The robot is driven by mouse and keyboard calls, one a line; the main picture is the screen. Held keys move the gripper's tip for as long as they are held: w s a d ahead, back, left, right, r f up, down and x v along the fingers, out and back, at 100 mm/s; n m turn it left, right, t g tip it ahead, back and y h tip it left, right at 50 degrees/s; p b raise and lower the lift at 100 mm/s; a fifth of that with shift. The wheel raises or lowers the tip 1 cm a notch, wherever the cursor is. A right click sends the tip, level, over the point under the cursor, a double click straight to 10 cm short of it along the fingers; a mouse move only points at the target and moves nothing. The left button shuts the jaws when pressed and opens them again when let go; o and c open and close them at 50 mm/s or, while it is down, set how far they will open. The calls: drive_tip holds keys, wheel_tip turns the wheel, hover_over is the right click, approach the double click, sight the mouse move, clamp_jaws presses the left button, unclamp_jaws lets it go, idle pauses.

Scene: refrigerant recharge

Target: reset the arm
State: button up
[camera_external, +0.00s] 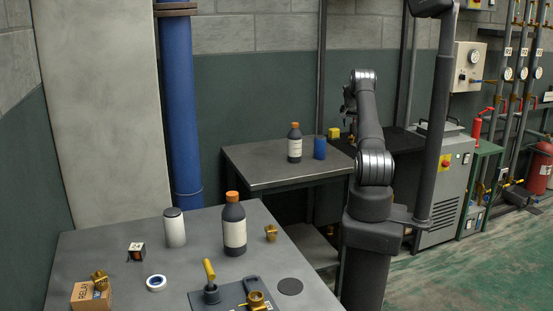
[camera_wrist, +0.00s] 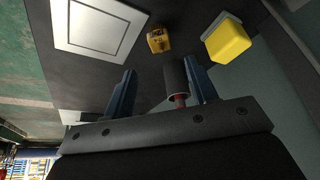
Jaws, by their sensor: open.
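My arm stands upright at the right of the centre in the external view, with its base post in front of the dark bench. My gripper (camera_wrist: 164,72) is open, its two dark blue fingers apart in the wrist view. A dark cylinder (camera_wrist: 175,76) with a red lower part shows between the fingers; I cannot tell whether it touches either one. A yellow block (camera_wrist: 228,42) and a small brass fitting (camera_wrist: 157,40) lie on the dark surface beyond the fingertips. The yellow block also shows in the external view (camera_external: 334,133). In that view the gripper is small and partly hidden.
The near table (camera_external: 100,250) holds an orange-capped bottle (camera_external: 234,225), a white canister (camera_external: 174,228), a tape roll (camera_external: 156,283) and brass fittings. The back table (camera_external: 258,171) holds another bottle (camera_external: 294,143) and a blue cylinder (camera_external: 320,148). A grey machine (camera_external: 441,180) stands to the right.

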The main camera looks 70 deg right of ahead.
sight(351, 136)
drive_tip(key=x, duration=0.9)
drive_tip(key=shift+d+f, duration=0.1)
drive_tip(key=shift+f, duration=0.3)
wheel_tip(351, 136, up, 2)
drive_tip(key=shift+r, duration=0.6)
drive_tip(key=shift+f, duration=0.1)
